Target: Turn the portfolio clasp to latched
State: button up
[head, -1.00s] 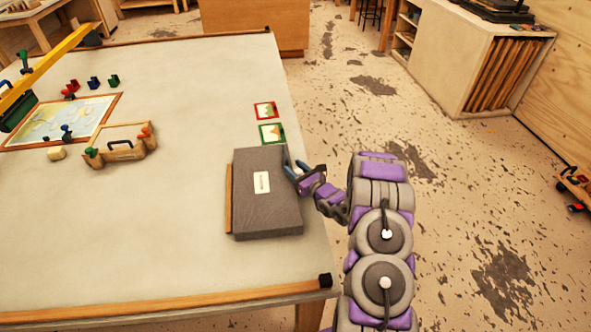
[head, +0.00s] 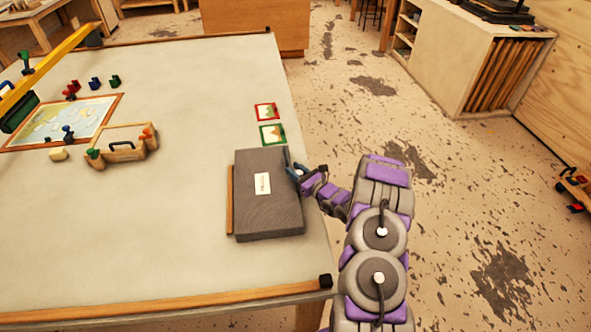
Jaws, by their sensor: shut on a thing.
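The grey portfolio (head: 267,210) lies flat near the right edge of the table, with a white label (head: 262,184) on its top. A wooden strip shows along its left side. My gripper (head: 294,172) is at the portfolio's right edge, toward its far corner, with its fingers closed there. The clasp itself is too small and too covered by my fingers to make out, so I cannot tell its angle. What the fingers hold is at the spot on the portfolio's edge.
Red-framed (head: 265,112) and green-framed (head: 272,135) cards lie beyond the portfolio. A wooden box with a handle (head: 122,147) and a framed map (head: 62,122) stand to the left. The table's middle is clear.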

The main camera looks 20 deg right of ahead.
jog(key=shift+r+y, duration=0.1)
jog(key=shift+y, duration=0.2)
jog(key=shift+s+a+n+g+y+p, duration=0.1)
jog(key=shift+n+g+y+p, duration=0.8)
jog(key=shift+n+y, duration=0.85)
jog(key=shift+s+a+n+g+y+b, duration=0.1)
jog(key=shift+n+g+y+b, duration=0.2)
jog(key=shift+n+g+y, duration=0.6)
jog(key=shift+s+a+n+g+y+b, duration=0.1)
jog(key=shift+n+g+y+b, duration=0.35)
jog(key=shift+g+y, duration=0.65)
jog(key=shift+a+n+y, duration=0.1)
jog(key=shift+n+y, duration=0.15)
jog(key=shift+n, duration=0.05)
jog(key=o, duration=1)
